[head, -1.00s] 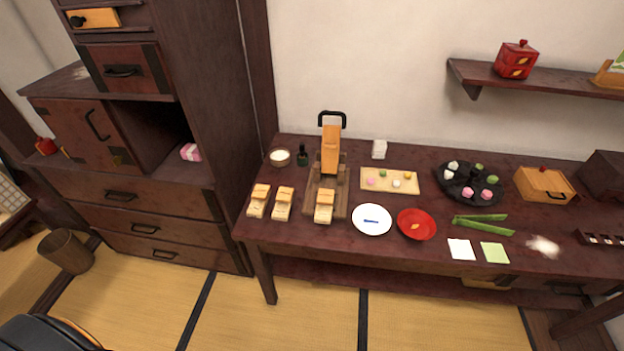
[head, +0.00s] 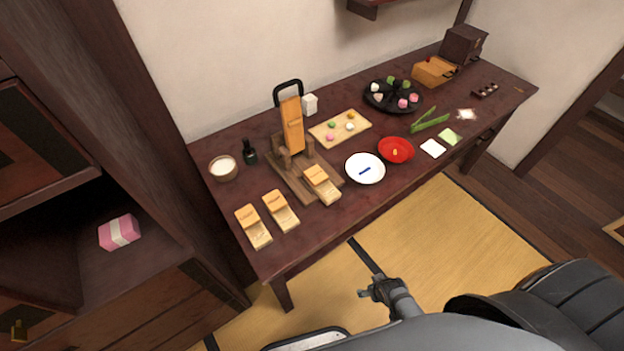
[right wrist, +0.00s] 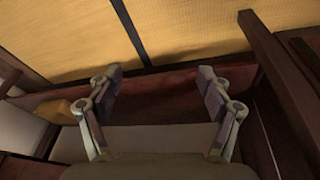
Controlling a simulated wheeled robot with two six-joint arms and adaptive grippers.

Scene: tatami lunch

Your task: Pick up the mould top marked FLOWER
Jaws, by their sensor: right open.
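Three small two-part wooden moulds are on the table. Their darker tops are the left mould top (head: 247,214), the middle mould top (head: 275,200) and the right mould top (head: 318,177). Each rests on a paler lower part. The left two stand on the table near its front left corner; the right one is on the base of the wooden press (head: 292,130). Their markings are too small to read, so I cannot tell which says FLOWER. My right gripper (head: 365,291) is low in front of the table, away from the moulds. In the right wrist view its fingers (right wrist: 160,82) are apart and empty. My left gripper is out of view.
The dark table (head: 230,140) also bears a bowl (head: 223,168), a dark bottle (head: 249,152), a sweets board (head: 325,134), a white plate (head: 352,172) and a red plate (head: 396,150). A tall cabinet (head: 120,130) stands close at the left. Tatami (head: 430,230) lies open in front.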

